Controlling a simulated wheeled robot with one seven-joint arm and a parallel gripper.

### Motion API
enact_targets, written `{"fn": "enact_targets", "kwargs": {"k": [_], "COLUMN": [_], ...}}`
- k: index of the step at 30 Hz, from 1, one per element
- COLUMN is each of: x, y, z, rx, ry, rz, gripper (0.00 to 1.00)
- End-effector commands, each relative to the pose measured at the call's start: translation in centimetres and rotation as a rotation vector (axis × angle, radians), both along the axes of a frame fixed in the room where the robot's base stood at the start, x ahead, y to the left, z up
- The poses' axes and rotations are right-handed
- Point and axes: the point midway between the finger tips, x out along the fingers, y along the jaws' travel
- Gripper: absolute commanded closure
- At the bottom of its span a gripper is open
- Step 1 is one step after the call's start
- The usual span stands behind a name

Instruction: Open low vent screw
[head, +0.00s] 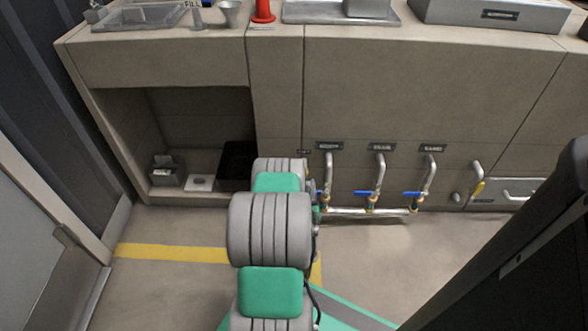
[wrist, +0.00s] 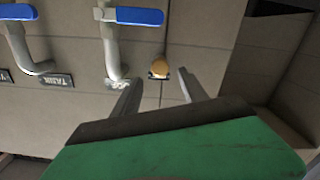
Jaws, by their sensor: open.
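A small round brass knob (wrist: 160,67), probably the low vent screw, sticks out of the grey-tan panel in the wrist view, which is upside down. My gripper (wrist: 159,76) is open, with one finger on each side of the knob in the picture. The knob appears to be beyond the fingertips, but I cannot tell the exact gap. I see no contact. In the head view my arm hides the gripper and the knob.
A pipe with a blue lever (wrist: 138,16) is close beside the knob. The head view shows several valve pipes along the panel (head: 430,172) and a low horizontal pipe (head: 365,211). An open cabinet bay (head: 190,115) is at left.

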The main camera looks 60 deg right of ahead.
Motion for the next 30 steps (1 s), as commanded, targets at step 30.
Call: {"fn": "enact_targets", "kwargs": {"k": [30], "x": [3.2], "y": [-6.5], "z": [-0.1], "rx": [-0.015], "ry": [-0.003], "rz": [0.010], "gripper": [0.49]}}
